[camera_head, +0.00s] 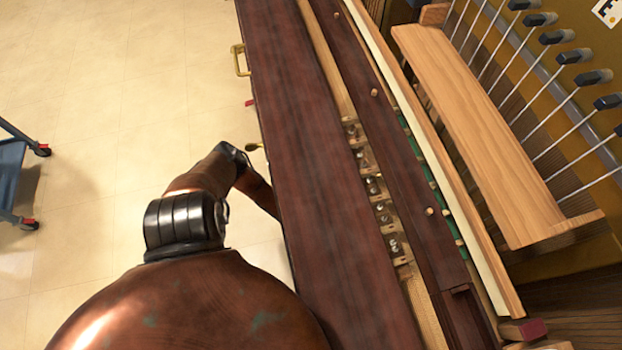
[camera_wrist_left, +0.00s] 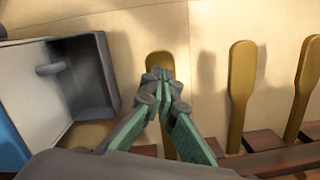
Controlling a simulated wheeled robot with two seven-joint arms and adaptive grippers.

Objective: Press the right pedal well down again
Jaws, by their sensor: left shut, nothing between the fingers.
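Three long brass pedals show in the left wrist view: one under my gripper (camera_wrist_left: 160,60), a middle one (camera_wrist_left: 241,95) and one at the right edge (camera_wrist_left: 304,85). My left gripper (camera_wrist_left: 162,78) has its green-grey fingers closed together with nothing between them. The fingertips lie over the rounded end of the leftmost pedal in the picture and hide much of it. I cannot tell whether they touch it or how far down it is. In the head view my left arm reaches down beside the dark wooden case (camera_head: 310,150), which hides the gripper. My right gripper is not in view.
A grey open box (camera_wrist_left: 85,75) stands left of the gripper in the wrist view. A reddish-brown wooden rail (camera_wrist_left: 285,158) runs at the pedals' near ends. In the head view, a blue cart (camera_head: 12,165) stands far left; the tiled floor (camera_head: 120,70) between is clear.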

